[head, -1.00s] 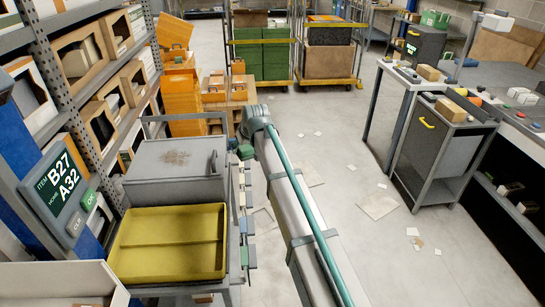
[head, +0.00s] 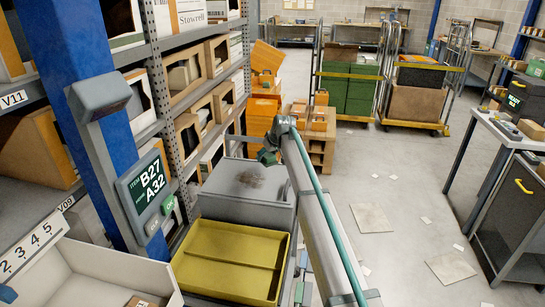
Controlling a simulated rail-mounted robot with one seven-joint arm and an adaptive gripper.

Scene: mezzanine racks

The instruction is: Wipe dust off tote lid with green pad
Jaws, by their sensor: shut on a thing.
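The grey tote lid (head: 225,190) is on a grey tote left of my arm, behind a yellow tray. A dark brown dust patch (head: 250,180) lies on its top, towards the back. My gripper (head: 267,156) is at the lid's back edge, just above and slightly right of the dust patch in the picture. It is small and partly hidden by its own wrist. It is shut on a dark green piece, which looks like the green pad (head: 265,159). I cannot tell whether the pad touches the lid.
The empty yellow tray (head: 230,285) stands in front of the tote. Orange boxes (head: 262,115) are behind. Open floor lies right of my arm.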

